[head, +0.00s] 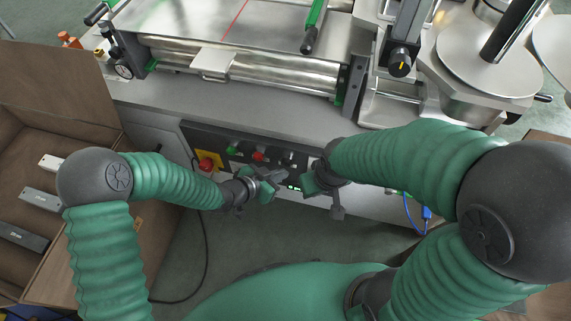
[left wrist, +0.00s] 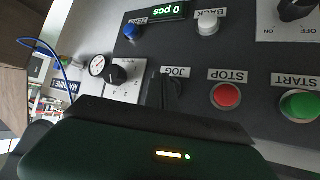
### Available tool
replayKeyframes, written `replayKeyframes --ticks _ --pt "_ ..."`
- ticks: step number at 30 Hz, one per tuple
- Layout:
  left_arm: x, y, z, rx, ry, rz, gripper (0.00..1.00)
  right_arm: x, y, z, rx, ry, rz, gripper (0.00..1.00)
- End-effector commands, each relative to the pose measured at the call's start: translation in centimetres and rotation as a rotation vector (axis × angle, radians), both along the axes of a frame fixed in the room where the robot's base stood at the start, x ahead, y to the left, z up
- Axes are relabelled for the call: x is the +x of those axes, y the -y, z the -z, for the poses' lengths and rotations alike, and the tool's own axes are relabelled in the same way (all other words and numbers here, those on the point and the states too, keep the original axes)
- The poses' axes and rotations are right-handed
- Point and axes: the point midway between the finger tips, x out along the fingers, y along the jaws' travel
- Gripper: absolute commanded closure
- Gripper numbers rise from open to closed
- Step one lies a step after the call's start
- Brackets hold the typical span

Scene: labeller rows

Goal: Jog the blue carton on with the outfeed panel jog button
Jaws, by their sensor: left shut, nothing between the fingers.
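A dark control panel (head: 240,148) is on the front of the machine. In the left wrist view it shows upside down, with a JOG label (left wrist: 176,72) and a dark button (left wrist: 174,88) by it, partly hidden by my fingers. My left gripper (head: 268,182) is shut and empty in front of the panel. In the left wrist view its fingertips (left wrist: 160,88) overlap the area beside the JOG button; I cannot tell whether they touch it. My right gripper (head: 316,184) is close to the left one, its jaws unclear. I cannot make out a blue carton.
Near JOG are a red STOP button (left wrist: 226,96), a green START button (left wrist: 299,105), a white BACK button (left wrist: 207,24) and a blue ZERO button (left wrist: 131,31). The display (left wrist: 163,12) reads 0 pcs.

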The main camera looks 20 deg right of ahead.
Motion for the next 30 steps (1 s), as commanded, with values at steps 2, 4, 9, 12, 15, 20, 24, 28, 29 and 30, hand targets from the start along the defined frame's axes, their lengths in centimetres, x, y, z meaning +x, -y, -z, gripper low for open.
replayKeyframes --ticks 2,4,9,12,15,20,24,28,29,30 --pt "0.26 0.20 -0.20 -0.001 0.000 0.000 1.00 0.00 0.00 -0.27 0.000 0.000 0.000 1.00" --pt "0.36 0.28 -0.15 0.000 0.000 0.000 1.00 0.00 0.00 -0.30 0.000 0.000 0.000 1.00" --pt "0.35 0.27 -0.09 0.001 -0.001 0.001 1.00 0.00 0.00 -0.24 0.000 0.000 0.000 1.00" --pt "0.36 0.27 -0.09 0.000 -0.001 0.001 1.00 0.01 0.00 -0.24 0.000 0.000 0.000 1.00" --pt "0.40 0.31 -0.09 0.000 -0.001 0.001 1.00 0.00 0.00 -0.26 0.000 0.000 0.000 1.00" --pt "0.56 0.42 -0.09 0.000 -0.001 0.001 1.00 0.00 0.00 -0.29 0.000 0.000 0.000 1.00" --pt "0.71 0.53 -0.10 0.000 -0.001 0.001 1.00 0.00 0.00 -0.31 0.000 0.000 0.000 1.00" --pt "0.83 0.62 -0.11 -0.001 0.000 0.001 1.00 0.00 0.00 -0.34 0.000 0.000 0.000 1.00" --pt "0.86 0.64 -0.11 -0.001 0.000 0.001 1.00 0.00 0.00 -0.34 0.000 0.000 0.000 1.00" --pt "0.89 0.68 -0.11 -0.001 0.000 0.001 1.00 0.00 0.00 -0.35 0.000 0.000 0.000 1.00"
